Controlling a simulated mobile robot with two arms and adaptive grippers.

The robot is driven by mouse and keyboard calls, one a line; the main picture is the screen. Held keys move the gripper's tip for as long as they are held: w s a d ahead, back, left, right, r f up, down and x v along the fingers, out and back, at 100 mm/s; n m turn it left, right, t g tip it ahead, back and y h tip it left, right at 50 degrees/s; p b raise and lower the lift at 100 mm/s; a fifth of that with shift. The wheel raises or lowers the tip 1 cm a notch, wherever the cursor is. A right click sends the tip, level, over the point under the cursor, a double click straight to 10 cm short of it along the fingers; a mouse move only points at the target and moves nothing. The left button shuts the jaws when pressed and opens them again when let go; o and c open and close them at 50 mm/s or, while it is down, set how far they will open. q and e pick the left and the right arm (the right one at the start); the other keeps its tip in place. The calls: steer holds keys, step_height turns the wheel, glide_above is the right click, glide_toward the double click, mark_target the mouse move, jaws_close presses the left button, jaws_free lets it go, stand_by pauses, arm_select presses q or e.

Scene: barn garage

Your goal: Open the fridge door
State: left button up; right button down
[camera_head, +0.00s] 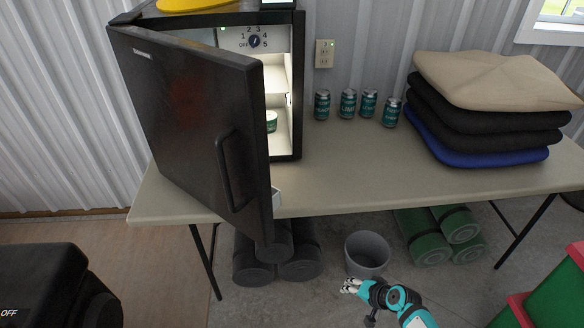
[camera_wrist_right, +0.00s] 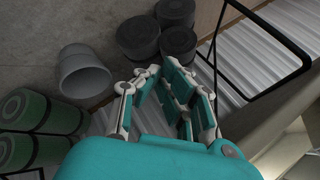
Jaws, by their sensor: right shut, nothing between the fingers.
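The small black fridge (camera_head: 298,90) stands on the table. Its black door (camera_head: 185,110) is swung wide open toward the left front, with a dark bar handle (camera_head: 231,170) on its outer face. The lit white interior shows a dial and a green-and-white item (camera_head: 271,121). My right gripper (camera_head: 350,286) is low in front of the table, near the bucket and away from the door and handle. In the right wrist view my right gripper (camera_wrist_right: 172,95) is shut and holds nothing. My left gripper is not in view.
The table (camera_head: 340,170) bears several cans (camera_head: 348,104) and a stack of folded cloths (camera_head: 490,100). Under it are dark rolls (camera_head: 300,265), a grey bucket (camera_head: 367,254) and green rolls (camera_head: 425,238). Red-and-green boxes (camera_head: 555,296) stand at lower right. A black object (camera_head: 50,285) is at lower left.

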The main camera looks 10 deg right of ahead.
steer(key=w+a+r+m+t+y+b, duration=0.1)
steer(key=w+a+r+y, duration=0.1)
steer(key=w+r, duration=0.5)
steer(key=w+a+r+t+y, duration=0.1)
steer(key=w+r+t+y, duration=0.15)
steer(key=r, duration=0.75)
steer(key=a+r+n+g+y+b, duration=0.1)
steer(key=a+r+y, duration=0.2)
steer(key=r, duration=0.8)
steer(key=a+r+n+g+y, duration=0.1)
steer(key=a+r+y, duration=0.25)
steer(key=r, duration=0.85)
arm_select(q)
steer(key=p, duration=0.2)
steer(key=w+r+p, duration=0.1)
steer(key=p, duration=0.1)
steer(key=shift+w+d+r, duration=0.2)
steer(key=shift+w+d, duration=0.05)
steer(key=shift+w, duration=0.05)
arm_select(e)
steer(key=w+a, duration=0.1)
steer(key=a, duration=0.9)
steer(key=shift+w+a, duration=0.2)
steer(key=shift+f, duration=0.1)
